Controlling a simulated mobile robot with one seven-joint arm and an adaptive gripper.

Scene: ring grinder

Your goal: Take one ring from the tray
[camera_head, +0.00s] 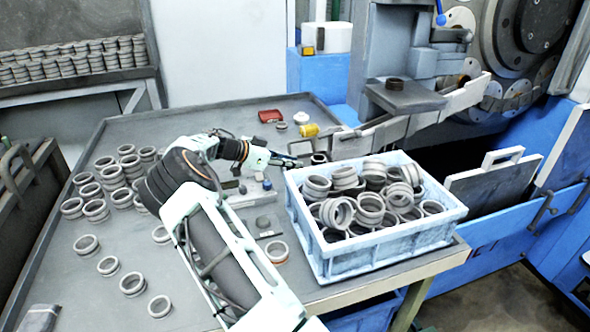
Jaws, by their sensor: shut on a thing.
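The tray is a light blue crate (400,243) at the table's right front, heaped with grey metal rings (340,212). My arm reaches over the table from the front. My gripper (311,158) is small in view, just behind the crate's back left corner. It is shut on a dark ring (319,158) at its tip. The fingers are partly hidden by my wrist, and I cannot tell whether this ring touches the table.
Many loose rings stand on the table's left side (130,165). A red dish (270,116) and a yellow item (309,130) lie near the back. The table's front middle is mostly clear.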

